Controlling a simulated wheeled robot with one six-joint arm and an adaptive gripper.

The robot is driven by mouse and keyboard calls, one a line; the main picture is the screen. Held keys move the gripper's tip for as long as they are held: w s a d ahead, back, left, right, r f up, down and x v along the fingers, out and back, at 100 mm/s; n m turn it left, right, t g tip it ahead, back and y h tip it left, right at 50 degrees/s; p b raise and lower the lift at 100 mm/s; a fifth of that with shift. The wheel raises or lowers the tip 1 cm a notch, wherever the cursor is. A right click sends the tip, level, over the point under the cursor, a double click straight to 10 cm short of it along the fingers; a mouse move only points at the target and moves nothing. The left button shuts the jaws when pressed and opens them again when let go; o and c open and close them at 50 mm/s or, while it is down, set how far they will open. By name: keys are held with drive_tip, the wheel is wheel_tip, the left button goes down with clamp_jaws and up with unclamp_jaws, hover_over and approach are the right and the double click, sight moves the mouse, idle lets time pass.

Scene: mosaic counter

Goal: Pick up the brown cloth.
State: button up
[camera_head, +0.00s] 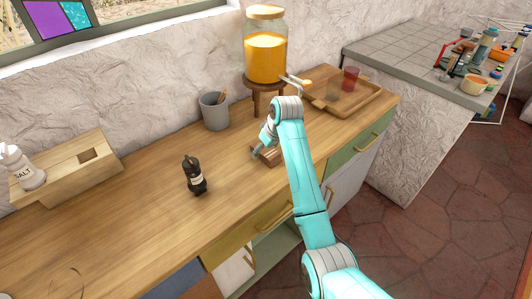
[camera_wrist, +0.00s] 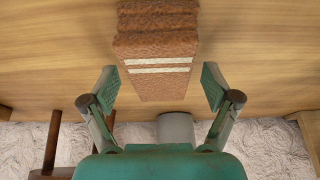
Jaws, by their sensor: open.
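The brown cloth (camera_wrist: 157,50) is a folded, fuzzy brown piece with two pale stripes across it, lying on the wooden counter (camera_wrist: 260,60). In the head view the cloth (camera_head: 271,157) shows only in part, beside and below my gripper (camera_head: 260,147). In the wrist view my gripper (camera_wrist: 158,86) is open, with one finger to each side of the cloth's near end. Gaps show between the fingers and the cloth on both sides. Its height above the cloth is hard to tell.
A black bottle (camera_head: 194,175) stands left of the cloth. A grey cup (camera_head: 214,111) and a dispenser (camera_head: 265,50) on a wooden stand (camera_head: 266,86) are behind. A wooden tray (camera_head: 358,104) with cups is at right, a wooden box (camera_head: 75,172) at left. The counter's front left is mostly clear.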

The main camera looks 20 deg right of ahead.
drive_tip(key=shift+f, duration=0.25)
idle(0.5)
drive_tip(key=c, duration=1.2)
